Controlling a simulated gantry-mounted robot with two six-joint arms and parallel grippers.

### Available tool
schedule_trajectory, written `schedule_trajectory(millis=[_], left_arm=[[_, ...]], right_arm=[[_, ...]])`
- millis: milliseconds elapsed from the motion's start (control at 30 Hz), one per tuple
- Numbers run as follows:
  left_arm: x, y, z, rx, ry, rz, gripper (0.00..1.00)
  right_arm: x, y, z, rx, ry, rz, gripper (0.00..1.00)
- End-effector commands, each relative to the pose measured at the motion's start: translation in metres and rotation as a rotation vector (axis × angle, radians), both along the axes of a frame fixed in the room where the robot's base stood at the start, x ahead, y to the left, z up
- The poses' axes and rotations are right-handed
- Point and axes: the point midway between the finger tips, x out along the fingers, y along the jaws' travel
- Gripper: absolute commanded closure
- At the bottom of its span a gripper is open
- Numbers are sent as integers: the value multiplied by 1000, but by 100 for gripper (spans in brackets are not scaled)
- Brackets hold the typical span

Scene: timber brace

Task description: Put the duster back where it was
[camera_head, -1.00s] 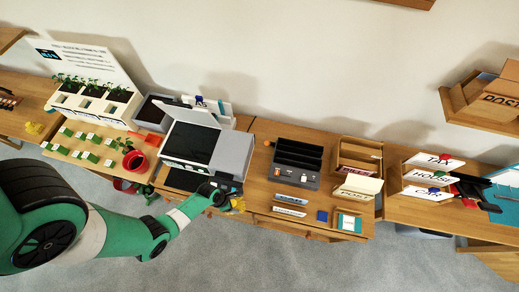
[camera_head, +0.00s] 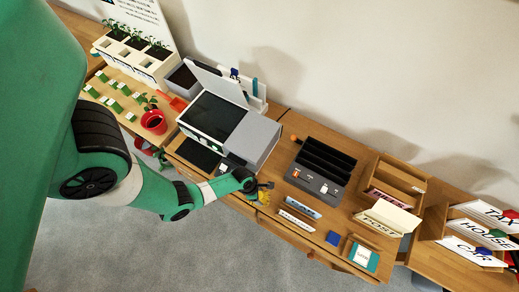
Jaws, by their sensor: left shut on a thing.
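My left gripper (camera_head: 256,186) is at the front edge of the desk, just in front of the grey box-shaped machine (camera_head: 245,140). It is shut on a small yellow thing (camera_head: 265,195), which looks like the duster. The yellow thing sticks out beyond the fingers, and part of it is hidden by the gripper. I cannot tell whether it touches the desk. My right gripper is not in view.
A red pot (camera_head: 154,122) and seedling planter are left. Signs reading TAX, HOUSE and CAR stand far right.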

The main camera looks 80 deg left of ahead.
Motion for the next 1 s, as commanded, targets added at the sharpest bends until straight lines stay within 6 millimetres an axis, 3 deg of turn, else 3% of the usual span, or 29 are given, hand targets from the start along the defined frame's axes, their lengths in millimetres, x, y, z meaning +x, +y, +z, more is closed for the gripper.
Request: schedule_trajectory(millis=[233, 267, 400, 767, 867, 1000], left_arm=[[0, 0, -2, 0, -1, 0, 86], [0, 0, -1, 0, 0, 0, 31], [0, 0, -1, 0, 0, 0, 6], [0, 0, 4, 0, -1, 0, 3], [-3, 1, 18, 1, -1, 1, 3], [-10, 3, 52, 0, 0, 3, 3]], right_arm=[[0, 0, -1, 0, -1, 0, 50], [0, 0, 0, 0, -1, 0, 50], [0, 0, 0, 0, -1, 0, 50], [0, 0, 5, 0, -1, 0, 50], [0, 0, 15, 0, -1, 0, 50], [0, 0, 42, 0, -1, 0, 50]])
